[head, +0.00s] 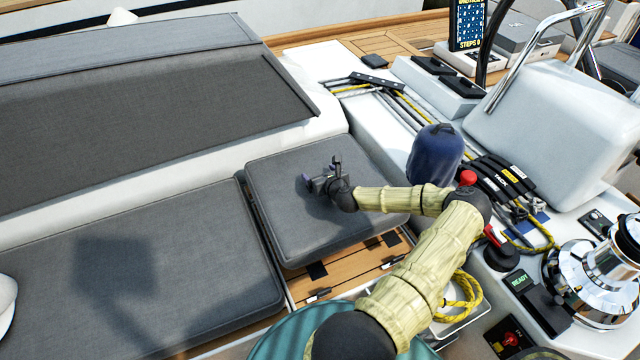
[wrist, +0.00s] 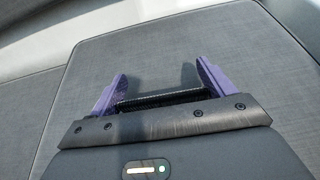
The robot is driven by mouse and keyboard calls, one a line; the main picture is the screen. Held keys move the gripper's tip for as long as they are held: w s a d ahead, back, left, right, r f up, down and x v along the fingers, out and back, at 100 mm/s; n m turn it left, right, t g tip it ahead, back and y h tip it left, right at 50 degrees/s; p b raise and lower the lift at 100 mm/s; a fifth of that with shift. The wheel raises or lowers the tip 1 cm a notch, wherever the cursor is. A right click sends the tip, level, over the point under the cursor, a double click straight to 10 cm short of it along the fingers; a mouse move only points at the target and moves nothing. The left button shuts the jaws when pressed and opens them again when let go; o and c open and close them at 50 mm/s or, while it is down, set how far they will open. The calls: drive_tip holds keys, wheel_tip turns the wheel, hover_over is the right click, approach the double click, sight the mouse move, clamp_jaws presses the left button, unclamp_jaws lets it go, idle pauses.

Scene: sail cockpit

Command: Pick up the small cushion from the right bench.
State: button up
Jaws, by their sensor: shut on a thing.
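The small grey cushion (head: 290,215) is a padded square at the end of the bench, beside the long grey cushion (head: 130,270). Bare wooden slats with dark patches show along its near edge, so it sits off its base there. How far it is raised I cannot tell. My gripper (head: 320,183) is over its upper face, shut on it. In the wrist view the purple fingers of my gripper (wrist: 160,78) stand apart at the cushion's surface (wrist: 170,40), with a dark ribbed bar between them. The exact grip is hard to see.
Wooden slats (head: 345,275) lie under the cushion's near side. A dark blue bag (head: 435,155) stands close to the right, by my arm. Beyond it are ropes, red-knobbed levers and a chrome winch (head: 605,265). A grey backrest (head: 150,110) rises behind the bench.

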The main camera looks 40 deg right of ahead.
drive_tip(key=shift+r, duration=1.55)
